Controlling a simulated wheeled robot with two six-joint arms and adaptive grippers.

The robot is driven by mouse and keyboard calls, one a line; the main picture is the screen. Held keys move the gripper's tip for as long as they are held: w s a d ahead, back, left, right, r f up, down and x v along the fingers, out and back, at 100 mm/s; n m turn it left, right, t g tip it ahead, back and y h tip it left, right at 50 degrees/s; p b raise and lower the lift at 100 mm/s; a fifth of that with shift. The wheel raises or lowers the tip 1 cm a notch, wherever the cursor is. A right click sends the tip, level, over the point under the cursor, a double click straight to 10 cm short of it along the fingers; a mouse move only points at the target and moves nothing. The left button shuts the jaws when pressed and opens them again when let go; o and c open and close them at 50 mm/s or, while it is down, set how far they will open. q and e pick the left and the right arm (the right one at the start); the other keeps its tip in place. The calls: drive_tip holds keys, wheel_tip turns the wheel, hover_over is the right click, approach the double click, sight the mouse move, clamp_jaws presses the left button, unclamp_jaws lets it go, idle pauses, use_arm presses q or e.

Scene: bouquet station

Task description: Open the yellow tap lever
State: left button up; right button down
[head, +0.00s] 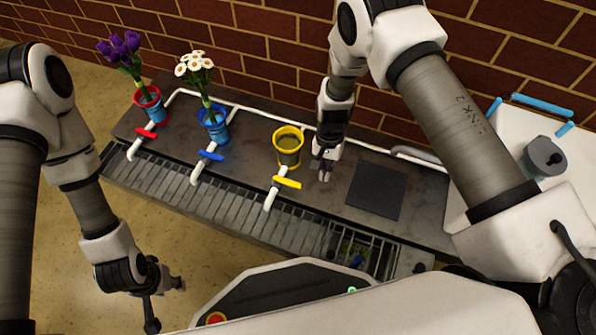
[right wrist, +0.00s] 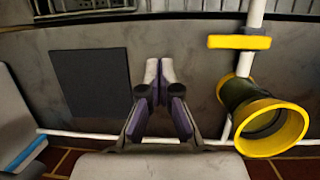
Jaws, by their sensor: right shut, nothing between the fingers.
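The yellow tap lever (head: 287,182) lies crosswise over its white pipe in front of the yellow-rimmed pot (head: 288,134). In the right wrist view the lever (right wrist: 240,42) is at the upper right, above the pot (right wrist: 285,112). My right gripper (head: 322,178) is shut and empty, pointing down over the bench just right of the lever and pot, apart from both. Its fingertips (right wrist: 158,70) point at bare bench in the right wrist view. My left gripper (head: 166,302) is open and empty at the lower left, in front of the bench and far from the lever.
The red lever (head: 145,133) and blue lever (head: 210,155) stand left, by pots with purple flowers (head: 120,48) and white flowers (head: 195,66). A dark square pad (head: 376,190) lies right of my right gripper. A slatted drain (head: 215,213) runs along the front; a brick wall stands behind.

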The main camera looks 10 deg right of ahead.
approach(287, 183)
drive_tip(key=w+d+r, duration=0.1)
drive_tip(key=d+r, duration=0.1)
drive_tip(key=d, duration=0.2)
drive_tip(key=shift+w+f+t+y, duration=0.1)
drive_tip(key=shift+f+t+y, duration=0.05)
drive_tip(key=shift+t+y, duration=0.15)
drive_tip(key=shift+f, duration=0.1)
drive_tip(key=b+x, duration=0.5)
drive_tip(key=x, duration=0.5)
drive_tip(key=shift+d, duration=0.1)
